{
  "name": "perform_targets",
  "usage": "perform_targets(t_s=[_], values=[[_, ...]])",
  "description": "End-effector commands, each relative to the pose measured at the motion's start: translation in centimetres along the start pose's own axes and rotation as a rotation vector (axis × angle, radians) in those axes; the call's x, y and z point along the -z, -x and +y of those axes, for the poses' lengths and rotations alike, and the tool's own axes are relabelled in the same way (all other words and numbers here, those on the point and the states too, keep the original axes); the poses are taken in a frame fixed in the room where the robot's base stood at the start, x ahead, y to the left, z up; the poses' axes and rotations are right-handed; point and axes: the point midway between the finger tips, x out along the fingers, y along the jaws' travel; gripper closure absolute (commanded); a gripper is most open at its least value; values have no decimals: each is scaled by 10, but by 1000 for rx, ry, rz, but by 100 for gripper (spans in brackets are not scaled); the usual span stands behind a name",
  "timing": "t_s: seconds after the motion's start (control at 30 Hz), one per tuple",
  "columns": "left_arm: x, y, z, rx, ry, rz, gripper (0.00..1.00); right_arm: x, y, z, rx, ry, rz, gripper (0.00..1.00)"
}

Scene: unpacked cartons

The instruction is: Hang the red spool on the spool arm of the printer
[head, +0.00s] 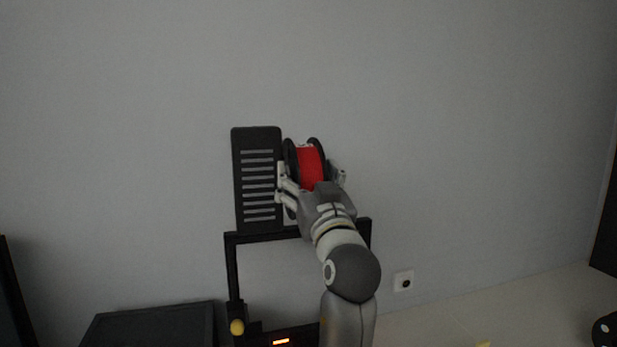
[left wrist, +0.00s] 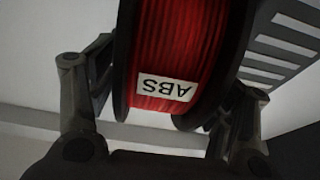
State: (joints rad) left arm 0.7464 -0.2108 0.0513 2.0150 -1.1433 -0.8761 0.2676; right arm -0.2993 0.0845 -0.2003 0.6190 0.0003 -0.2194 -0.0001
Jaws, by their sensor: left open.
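The red spool (head: 311,166) has black flanges and stands upright above the printer's top bar, beside a dark slotted panel (head: 257,178). The printer (head: 232,270) is a black frame below. My left gripper (head: 312,175) is around the spool with its fingers apart, one on each side. In the left wrist view the red spool (left wrist: 185,50) fills the middle, with a white ABS label, between the open fingers of my left gripper (left wrist: 165,110). The spool arm is hidden behind the spool and gripper, so I cannot tell how the spool rests on it. My right gripper is not in view.
A dark flat box (head: 150,325) lies at the lower left. A wall socket (head: 403,281) is right of my arm. A black round object (head: 606,330) is at the right edge. The wall around the spool is bare, and the white surface at the lower right is mostly clear.

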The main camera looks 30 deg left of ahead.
Motion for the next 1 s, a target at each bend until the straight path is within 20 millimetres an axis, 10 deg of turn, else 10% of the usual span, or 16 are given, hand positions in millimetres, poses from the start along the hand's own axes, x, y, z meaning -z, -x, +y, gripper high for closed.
perform_targets(t_s=[0.6, 1.0], values=[[83, -29, 1, 1, 2, 5, 26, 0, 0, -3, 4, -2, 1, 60], [96, -34, 1, 1, 0, 4, 26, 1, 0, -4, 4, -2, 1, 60]])
